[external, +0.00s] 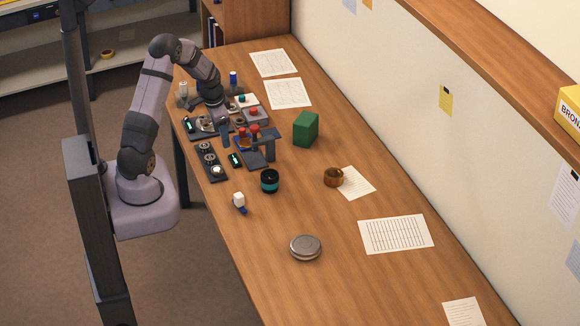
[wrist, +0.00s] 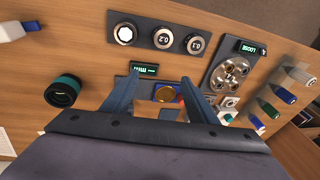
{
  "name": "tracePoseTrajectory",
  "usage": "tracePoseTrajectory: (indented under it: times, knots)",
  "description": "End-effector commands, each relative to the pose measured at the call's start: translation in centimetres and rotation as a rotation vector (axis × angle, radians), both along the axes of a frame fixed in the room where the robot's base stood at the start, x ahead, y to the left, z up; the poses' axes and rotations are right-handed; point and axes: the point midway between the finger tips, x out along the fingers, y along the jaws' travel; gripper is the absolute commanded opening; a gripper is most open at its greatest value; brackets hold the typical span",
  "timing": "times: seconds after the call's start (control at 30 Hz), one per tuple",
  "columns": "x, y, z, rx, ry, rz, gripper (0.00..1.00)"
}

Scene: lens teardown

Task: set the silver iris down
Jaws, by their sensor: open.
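My gripper (wrist: 161,80) is open, its two fingers apart above the small display stand. In the external view my gripper (external: 230,132) is low over the cluster of fixtures. Between and below the fingers lies an amber disc (wrist: 166,92) on a blue-edged pad; nothing is visibly clamped. A silver round metal part with several holes (wrist: 231,72) sits in the dark fixture whose display reads LOOSE, right of the fingers. I cannot tell surely which part is the silver iris. The fingers and gripper body hide part of the stand.
A dark tray with round parts (wrist: 160,17) lies ahead of the fingers. A black and teal ring (external: 270,181), green block (external: 306,129), amber ring (external: 333,177) and silver round tin (external: 305,247) stand on the table. The table's near right part is mostly clear.

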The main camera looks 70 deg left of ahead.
Motion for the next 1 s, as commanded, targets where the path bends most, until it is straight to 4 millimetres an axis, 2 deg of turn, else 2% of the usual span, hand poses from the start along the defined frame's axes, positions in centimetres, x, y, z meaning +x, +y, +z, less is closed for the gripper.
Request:
tracePoseTrajectory:
  times: [0.1,0.23,0.53,0.8,1.0]
  knots:
    - [-2.2,-3.2,-0.7,-0.123,0.100,-0.079,0.53]
    - [-4.0,-5.1,-0.7,-0.188,0.177,-0.201,0.53]
    - [-4.1,-5.1,-1.0,-0.183,0.186,-0.269,0.53]
    - [-4.1,-5.1,-2.7,-0.183,0.185,-0.267,0.53]
    - [-4.1,-5.2,-3.1,-0.182,0.184,-0.267,0.53]
